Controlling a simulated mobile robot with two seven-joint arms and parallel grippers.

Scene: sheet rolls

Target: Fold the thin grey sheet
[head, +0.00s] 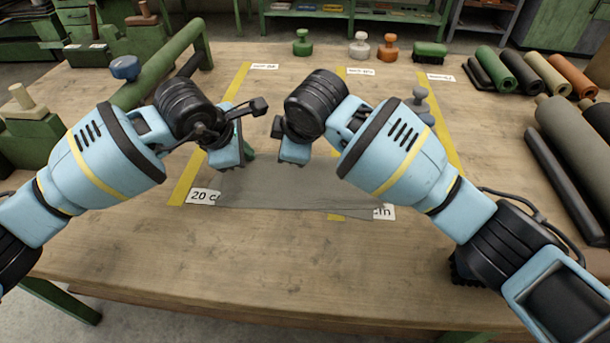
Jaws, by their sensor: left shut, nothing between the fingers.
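The thin grey sheet (290,190) lies on the wooden table (200,255) in front of me, between and below my two arms. Its near edge runs roughly level, with a slanted, layered-looking corner at the near right. My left gripper (240,157) is shut and empty, near the sheet's far left part. My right gripper (291,158) is just to the right of it, over the sheet's far part. Its fingers are hidden by its own body, so I cannot tell its opening. My arms hide the sheet's far right side.
Yellow tape strips (187,175) with white labels mark the table. Rolls (497,70) lie at the right, including a large grey roll (578,140). A green bar (160,70) stands at the left. Knobbed weights (359,46) and a green brush (430,52) stand at the back. The near table is clear.

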